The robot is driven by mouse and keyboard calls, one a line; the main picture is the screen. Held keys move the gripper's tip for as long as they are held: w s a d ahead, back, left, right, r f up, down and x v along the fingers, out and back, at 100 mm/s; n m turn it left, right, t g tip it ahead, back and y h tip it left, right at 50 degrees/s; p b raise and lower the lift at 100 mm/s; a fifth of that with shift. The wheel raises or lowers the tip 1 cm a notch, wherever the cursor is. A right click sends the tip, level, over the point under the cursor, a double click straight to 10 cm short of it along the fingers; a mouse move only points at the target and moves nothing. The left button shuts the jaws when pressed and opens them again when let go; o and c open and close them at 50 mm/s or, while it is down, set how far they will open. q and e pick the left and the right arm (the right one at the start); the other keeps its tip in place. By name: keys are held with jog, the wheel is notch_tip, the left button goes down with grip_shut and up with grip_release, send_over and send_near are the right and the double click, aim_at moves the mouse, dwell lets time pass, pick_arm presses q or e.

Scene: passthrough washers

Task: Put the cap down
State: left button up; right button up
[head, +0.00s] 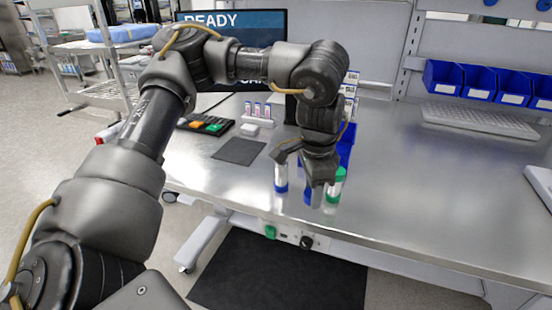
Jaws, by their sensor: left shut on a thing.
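My left gripper (302,168) hangs low over the front part of the steel bench, fingers pointing down. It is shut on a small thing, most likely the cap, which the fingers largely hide. A small blue piece (308,194) shows beside the fingertips; I cannot tell whether it is held or on the bench. A white tube with a blue lower band (281,176) stands upright just left of the gripper, with no cap visible on it. A white tube with a green top (341,173) stands just right of the gripper, partly hidden by a finger. My right gripper is not in view.
A blue bin (346,150) stands behind the gripper. A dark mat (239,151), a rack of small vials (257,110) and a keypad (205,124) lie to the left. A white keyboard (478,122) lies at the back right. The bench's right half (430,190) is mostly clear.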

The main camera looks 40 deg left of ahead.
pick_arm(q)
jog(key=s+a+r+m+p, duration=0.1)
jog(key=a+r+m+p, duration=0.4)
jog(key=a+m, duration=0.65)
jog(key=s+a+r+m+p, duration=0.1)
jog(key=a+r+m+p, duration=0.2)
jog(key=a+m+p, duration=0.9)
jog(key=w+d+f+m, duration=0.1)
jog(key=w+f, duration=0.2)
jog(key=w, duration=0.1)
jog(key=w+d+f+m+b, duration=0.1)
jog(key=w+f, duration=0.2)
jog(key=w, duration=0.2)
jog(key=w+d+f+m+b, duration=0.1)
jog(key=w+f, duration=0.2)
jog(key=w, duration=0.1)
jog(key=shift+w+d+f+m, duration=0.1)
jog(key=shift+w+f+m, duration=0.1)
jog(key=shift+f+m, duration=0.15)
jog(key=shift+w+f, duration=0.2)
jog(key=shift+f, duration=0.1)
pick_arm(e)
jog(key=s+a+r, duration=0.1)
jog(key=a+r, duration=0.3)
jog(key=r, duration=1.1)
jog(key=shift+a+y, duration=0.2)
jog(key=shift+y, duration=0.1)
